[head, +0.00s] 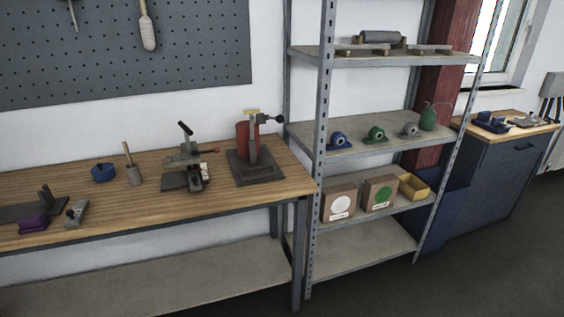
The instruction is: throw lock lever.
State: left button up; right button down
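No part labelled as the lock lever can be told apart for certain. On the wooden workbench at the left, a small grey clamp-like fixture (190,172) has an upright black-handled lever (185,129) and a lower arm with a red tip. Neither my left nor my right gripper is in view.
The workbench (125,202) also carries a blue round pot (103,172), a brush-like tool in a grey cup (133,172), and a purple block (34,221). A metal shelf rack (322,130) stands right of the bench. A dark cabinet (495,175) stands farther right.

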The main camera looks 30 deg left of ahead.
aim_at(195, 153)
jog(key=z, duration=0.45)
jog(key=i, duration=1.6)
jog(key=u, duration=1.35)
jog(key=i, duration=0.6)
jog(key=u, duration=0.65)
